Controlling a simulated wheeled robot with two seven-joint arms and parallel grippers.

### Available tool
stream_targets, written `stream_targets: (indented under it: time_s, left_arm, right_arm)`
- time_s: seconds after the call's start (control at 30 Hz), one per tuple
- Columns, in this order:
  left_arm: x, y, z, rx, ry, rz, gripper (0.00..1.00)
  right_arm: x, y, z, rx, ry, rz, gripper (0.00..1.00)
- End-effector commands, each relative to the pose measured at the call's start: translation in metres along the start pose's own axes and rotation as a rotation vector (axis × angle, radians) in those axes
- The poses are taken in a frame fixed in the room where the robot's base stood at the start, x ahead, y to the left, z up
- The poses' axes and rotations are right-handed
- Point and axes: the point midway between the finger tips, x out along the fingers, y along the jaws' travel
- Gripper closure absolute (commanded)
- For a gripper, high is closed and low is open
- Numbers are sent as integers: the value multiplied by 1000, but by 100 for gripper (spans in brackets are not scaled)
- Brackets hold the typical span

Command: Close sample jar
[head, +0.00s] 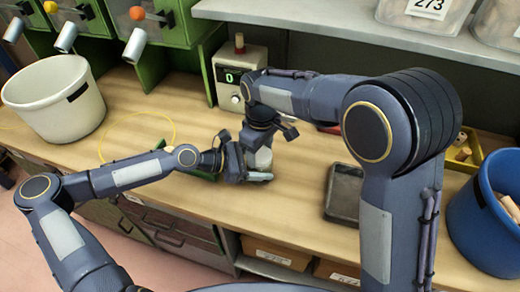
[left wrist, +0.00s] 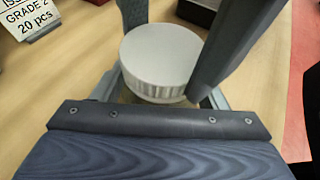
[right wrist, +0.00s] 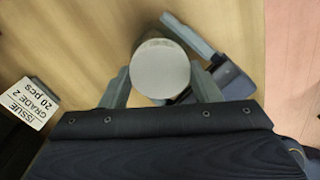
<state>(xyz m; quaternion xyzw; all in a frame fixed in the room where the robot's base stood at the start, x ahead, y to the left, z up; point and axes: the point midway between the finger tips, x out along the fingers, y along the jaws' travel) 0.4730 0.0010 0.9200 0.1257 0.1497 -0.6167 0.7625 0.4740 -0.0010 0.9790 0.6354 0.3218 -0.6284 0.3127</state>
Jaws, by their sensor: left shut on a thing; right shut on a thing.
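The sample jar (head: 263,160) stands on the bench between my two grippers, mostly hidden by them. My left gripper (head: 245,172) comes in low from the left and is shut on the jar body. A pale round lid with a ribbed rim (left wrist: 160,60) sits level on top of the jar in the left wrist view. My right gripper (head: 268,135) is above the jar and shut on the lid, whose flat top (right wrist: 160,68) shows between its fingers in the right wrist view. Whether the lid is fully seated cannot be told.
A dark flat pad (head: 345,193) lies to the right. A white bucket (head: 55,98) is left, a blue bin (head: 490,215) with corks right. The bench between is mostly clear.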

Motion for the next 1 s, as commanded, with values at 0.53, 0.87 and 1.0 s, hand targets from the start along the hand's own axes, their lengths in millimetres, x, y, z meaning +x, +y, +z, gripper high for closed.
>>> stream_targets:
  time_s: [0.53,0.87,1.0]
  left_arm:
    - [0,1,1,0,-2,3,97]
    - [0,0,0,0,-1,1,97]
    - [0,0,0,0,-1,1,97]
  right_arm:
    - [-3,-2,-1,-5,1,-3,22]
    - [-42,-1,-1,-6,4,-2,22]
    - [-46,-1,0,-5,1,-2,22]
